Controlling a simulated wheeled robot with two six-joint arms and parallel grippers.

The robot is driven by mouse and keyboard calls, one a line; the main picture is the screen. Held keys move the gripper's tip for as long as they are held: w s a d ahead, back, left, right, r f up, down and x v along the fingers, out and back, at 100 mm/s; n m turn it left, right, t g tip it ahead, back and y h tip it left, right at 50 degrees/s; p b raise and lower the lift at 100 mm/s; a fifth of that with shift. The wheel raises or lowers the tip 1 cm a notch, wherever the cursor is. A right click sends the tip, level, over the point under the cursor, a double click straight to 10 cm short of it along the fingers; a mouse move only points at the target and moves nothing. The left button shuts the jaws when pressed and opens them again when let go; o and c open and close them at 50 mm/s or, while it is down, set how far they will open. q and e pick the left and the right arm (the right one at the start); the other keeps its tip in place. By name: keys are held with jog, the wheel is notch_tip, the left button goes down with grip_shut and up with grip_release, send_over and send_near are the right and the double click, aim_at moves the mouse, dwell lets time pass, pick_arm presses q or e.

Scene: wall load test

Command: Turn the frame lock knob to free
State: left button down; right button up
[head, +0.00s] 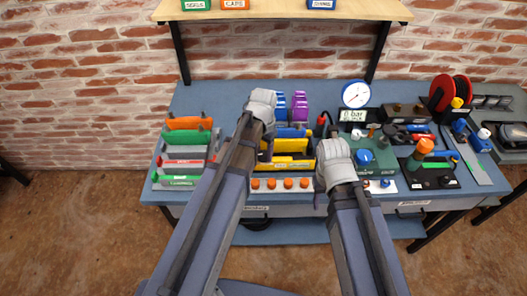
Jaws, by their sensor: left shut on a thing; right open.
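My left gripper (268,138) is over the black and yellow tray (310,162) in the middle of the bench. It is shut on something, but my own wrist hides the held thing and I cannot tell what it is. My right gripper (324,140) is open, right of the tray and left of the green unit (378,163). Its fingers are mostly hidden by the wrist. The green unit has a blue knob (365,157) on top. An orange knob (425,147) stands on a black base further right. I cannot tell which is the frame lock knob.
Green, orange and red-marked holders (188,138) fill the bench's left. A round gauge (356,94) and a display (352,115) stand behind. A red reel (450,92) is at the right. A wooden shelf (280,12) hangs above. The blue bench (225,95) is clear at the back left.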

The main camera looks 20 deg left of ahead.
pick_arm(q)
jog(key=n, duration=0.8)
jog(key=shift+n, duration=0.4)
jog(key=n, duration=0.4)
jog(key=shift+n, duration=2)
jog(key=shift+c, duration=1.5)
grip_release()
